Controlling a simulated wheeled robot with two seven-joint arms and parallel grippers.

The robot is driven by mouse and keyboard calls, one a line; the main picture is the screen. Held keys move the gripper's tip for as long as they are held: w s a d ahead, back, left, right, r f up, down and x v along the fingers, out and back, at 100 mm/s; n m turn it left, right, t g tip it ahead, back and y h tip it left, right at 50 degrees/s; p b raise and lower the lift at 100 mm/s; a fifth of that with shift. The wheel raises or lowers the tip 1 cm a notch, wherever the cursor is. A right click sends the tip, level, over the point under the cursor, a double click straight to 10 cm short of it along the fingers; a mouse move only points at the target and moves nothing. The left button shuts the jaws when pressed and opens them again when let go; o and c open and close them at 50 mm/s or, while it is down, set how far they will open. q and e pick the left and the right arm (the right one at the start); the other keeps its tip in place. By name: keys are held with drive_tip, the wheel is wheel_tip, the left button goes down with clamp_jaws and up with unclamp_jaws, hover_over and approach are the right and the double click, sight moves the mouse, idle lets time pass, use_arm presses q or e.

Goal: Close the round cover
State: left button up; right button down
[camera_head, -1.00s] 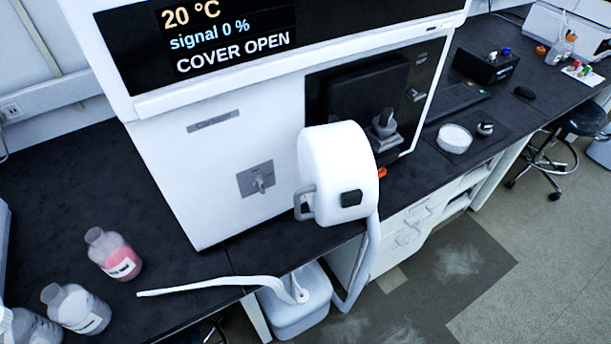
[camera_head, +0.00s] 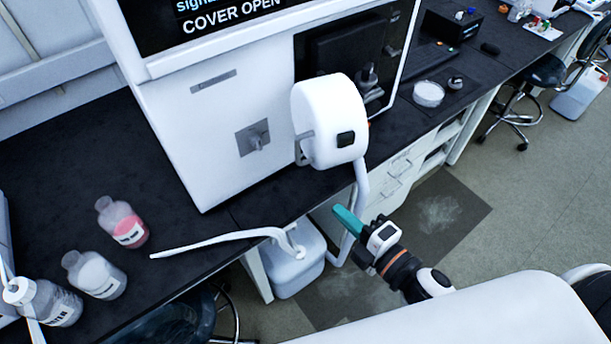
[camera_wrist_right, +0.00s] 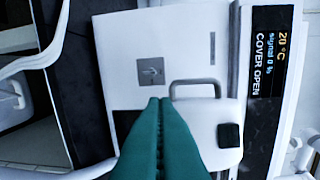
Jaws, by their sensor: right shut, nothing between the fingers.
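The round cover (camera_head: 328,115) is a thick white drum standing open at the front of the white instrument (camera_head: 205,130). It has a grey handle on its left side and a dark block on its rim. In the right wrist view the cover (camera_wrist_right: 205,122) lies beyond the fingertips, with its grey handle (camera_wrist_right: 195,84) just above and right of them. The instrument's screen (camera_head: 230,12) reads COVER OPEN. My right gripper (camera_head: 337,210), with teal fingers, is shut and empty, below and in front of the cover. The fingers also show in the wrist view (camera_wrist_right: 160,102). My left gripper is out of view.
A white hose (camera_head: 215,240) runs over the bench edge to a pale container (camera_head: 295,262) below. Bottles, one with pink liquid (camera_head: 125,226), stand on the dark bench at left. A dish (camera_head: 428,94) sits right of the instrument.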

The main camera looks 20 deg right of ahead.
sight(323, 170)
wheel_tip(323, 170, up, 4)
drive_tip(key=s+a+n+y, duration=0.1)
drive_tip(key=a, duration=0.1)
drive_tip(key=shift+t, duration=0.3)
drive_tip(key=w+p, duration=0.2)
drive_tip(key=w, duration=0.1)
drive_tip(key=w+p, duration=0.1)
drive_tip(key=w, duration=0.2)
drive_tip(key=w+p, duration=0.2)
drive_tip(key=w, duration=0.1)
drive_tip(key=shift+w+a+r+p, duration=0.25)
drive_tip(key=shift+a+p, duration=0.05)
drive_tip(key=shift+a, duration=0.1)
drive_tip(key=shift+s+d, duration=0.1)
drive_tip(key=shift+d, duration=0.35)
